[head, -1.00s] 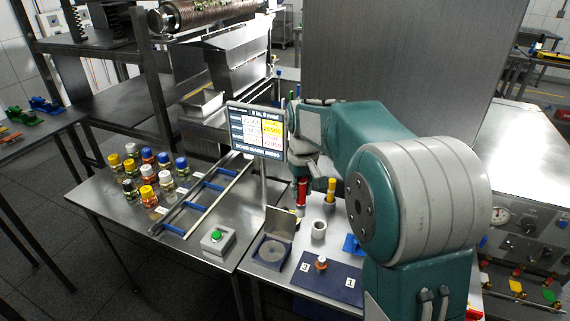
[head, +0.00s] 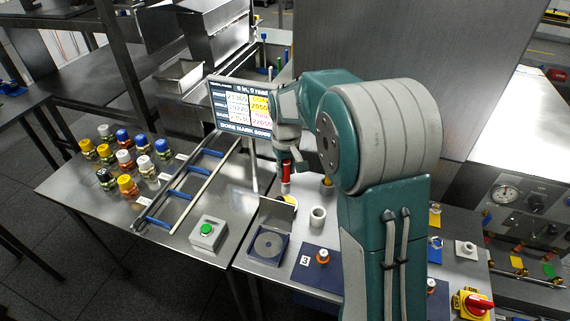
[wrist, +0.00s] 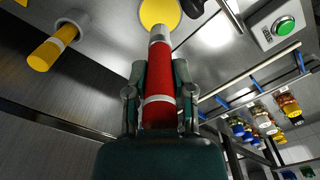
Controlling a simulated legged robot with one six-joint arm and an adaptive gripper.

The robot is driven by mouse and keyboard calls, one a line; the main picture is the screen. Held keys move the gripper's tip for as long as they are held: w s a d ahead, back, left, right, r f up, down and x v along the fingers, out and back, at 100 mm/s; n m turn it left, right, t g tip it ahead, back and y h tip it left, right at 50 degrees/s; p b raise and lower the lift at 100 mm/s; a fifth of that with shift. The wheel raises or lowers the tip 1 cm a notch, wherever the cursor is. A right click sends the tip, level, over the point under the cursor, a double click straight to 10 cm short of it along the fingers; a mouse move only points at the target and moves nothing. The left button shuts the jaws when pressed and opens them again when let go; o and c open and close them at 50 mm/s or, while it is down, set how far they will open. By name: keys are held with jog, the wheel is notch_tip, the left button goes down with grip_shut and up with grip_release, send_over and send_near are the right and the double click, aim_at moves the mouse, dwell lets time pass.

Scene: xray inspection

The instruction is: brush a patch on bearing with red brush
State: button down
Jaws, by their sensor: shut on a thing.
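My gripper (head: 288,158) is shut on the red brush (head: 286,174), which points down. In the wrist view, the brush (wrist: 159,92) lies between both fingers, and its pale end meets or overlaps a yellow disc (wrist: 160,10); contact is unclear. The disc (head: 291,199) is partly hidden behind the raised lid of an open case. A grey ring (head: 268,244), which looks like the bearing, lies flat in the dark case (head: 257,260), in front of and lower left of the brush. I cannot make out a patch on it.
A yellow brush (wrist: 50,50) stands in a holder beside the red one. An empty white cup (head: 317,217) is near. A blue mat (head: 308,274) bears a small orange-and-white part (head: 323,257). A screen (head: 240,104) stands behind, a green-button box (head: 207,233) left.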

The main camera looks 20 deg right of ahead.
aim_at(286, 184)
jog(key=shift+f, duration=2.45)
jog(key=shift+f, duration=0.55)
jog(key=shift+r, duration=3.55)
